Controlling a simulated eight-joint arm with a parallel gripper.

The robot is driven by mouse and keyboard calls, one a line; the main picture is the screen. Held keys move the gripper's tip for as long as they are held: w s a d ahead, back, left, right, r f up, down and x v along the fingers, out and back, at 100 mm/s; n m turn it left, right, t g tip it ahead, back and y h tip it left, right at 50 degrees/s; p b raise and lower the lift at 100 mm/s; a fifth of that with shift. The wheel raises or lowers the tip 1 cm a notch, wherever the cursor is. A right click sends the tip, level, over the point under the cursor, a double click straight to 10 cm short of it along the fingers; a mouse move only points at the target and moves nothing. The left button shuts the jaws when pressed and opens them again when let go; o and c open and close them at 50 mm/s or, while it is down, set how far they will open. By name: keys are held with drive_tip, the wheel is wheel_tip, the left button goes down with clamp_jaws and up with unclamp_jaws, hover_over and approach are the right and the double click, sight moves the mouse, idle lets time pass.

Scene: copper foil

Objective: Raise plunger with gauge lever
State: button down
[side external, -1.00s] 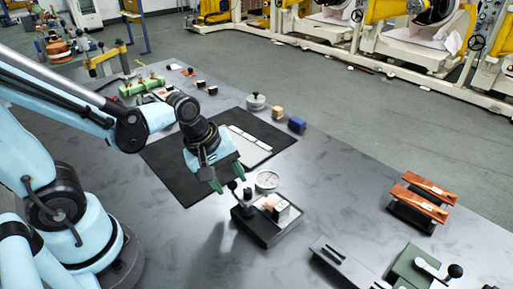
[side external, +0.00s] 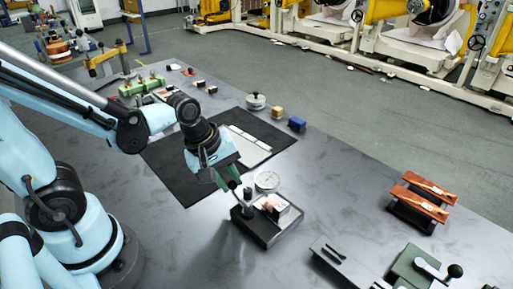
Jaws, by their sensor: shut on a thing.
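The thickness gauge (side external: 266,225) stands on the grey table, with a dark base, a round white dial (side external: 267,181) and a small copper-coloured piece (side external: 271,203) beside a white block on it. My gripper (side external: 231,184) has green fingers and is at the gauge's left side, just left of the dial. Its fingers are close together at the small dark gauge lever (side external: 247,194). The lever's grip is partly hidden by the fingers. The plunger is too small to make out.
A black mat (side external: 182,178) with white sheets lies behind the gripper. A round weight (side external: 256,101), a tan block (side external: 277,112) and a blue block (side external: 297,124) stand beyond it. Copper-coloured bars (side external: 420,197) on dark supports and a green lever device (side external: 418,268) are at right.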

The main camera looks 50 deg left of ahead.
drive_tip(key=shift+w+m, duration=0.4)
drive_tip(key=shift+m, duration=0.3)
drive_tip(key=c, duration=1)
unclamp_jaws()
drive_tip(key=shift+o, duration=0.2)
drive_tip(key=v, duration=1.2)
drive_tip(key=shift+a, duration=0.2)
drive_tip(key=shift+w, duration=0.2)
drive_tip(key=w+f+m+t, duration=0.1)
drive_tip(key=m, duration=0.3)
drive_tip(key=w+m+t+y, duration=0.1)
drive_tip(key=m, duration=0.3)
drive_tip(key=a+f+m+t, duration=0.1)
drive_tip(key=m, duration=0.3)
drive_tip(key=shift+w+a+f, duration=0.15)
drive_tip(key=shift+w+f, duration=0.2)
drive_tip(key=shift+w, duration=0.05)
